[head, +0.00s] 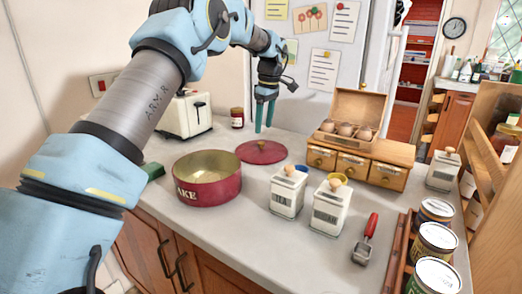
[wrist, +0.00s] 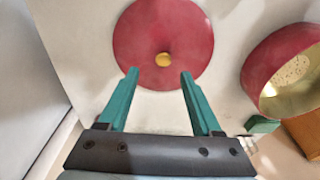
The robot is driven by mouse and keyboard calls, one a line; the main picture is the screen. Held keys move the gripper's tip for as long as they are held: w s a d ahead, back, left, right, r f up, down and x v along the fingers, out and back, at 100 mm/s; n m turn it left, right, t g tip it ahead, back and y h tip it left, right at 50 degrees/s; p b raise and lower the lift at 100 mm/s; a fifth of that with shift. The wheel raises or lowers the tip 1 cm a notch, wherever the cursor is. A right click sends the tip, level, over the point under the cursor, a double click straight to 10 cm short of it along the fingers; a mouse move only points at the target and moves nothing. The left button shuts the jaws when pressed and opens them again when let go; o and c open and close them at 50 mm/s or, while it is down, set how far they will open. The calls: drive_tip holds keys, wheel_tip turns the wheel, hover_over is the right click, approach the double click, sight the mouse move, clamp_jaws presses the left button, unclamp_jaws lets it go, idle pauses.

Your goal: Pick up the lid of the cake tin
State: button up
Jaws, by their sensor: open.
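The lid (head: 262,151) is a flat red disc with a small yellow knob at its centre. It lies on the counter behind and right of the cake tin. In the wrist view the lid (wrist: 163,40) is in the upper middle, with its knob ahead of the fingertips. The cake tin (head: 207,190) is red, round and open, and stands on the counter. It also shows at the right of the wrist view (wrist: 262,62). My gripper (head: 264,128) has teal fingers pointing down above the lid. It is open and empty, and its fingers (wrist: 159,74) are apart.
Tea and other canisters (head: 288,193) stand right of the tin. A wooden drawer box (head: 355,168) sits at the back right. A toaster (head: 184,116) and a jar (head: 237,118) stand behind, left of the fridge (head: 345,60). A red-handled scoop (head: 366,240) lies in front.

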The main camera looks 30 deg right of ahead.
sight(262, 142)
drive_tip(key=shift+a+f+p, duration=0.2)
drive_tip(key=shift+f+p, duration=0.35)
drive_tip(key=shift+f, duration=1)
drive_tip(key=shift+a+f+p, duration=0.15)
drive_tip(key=shift+f+p, duration=0.35)
drive_tip(key=shift+f, duration=1.05)
drive_tip(key=shift+c, duration=0.2)
clamp_jaws()
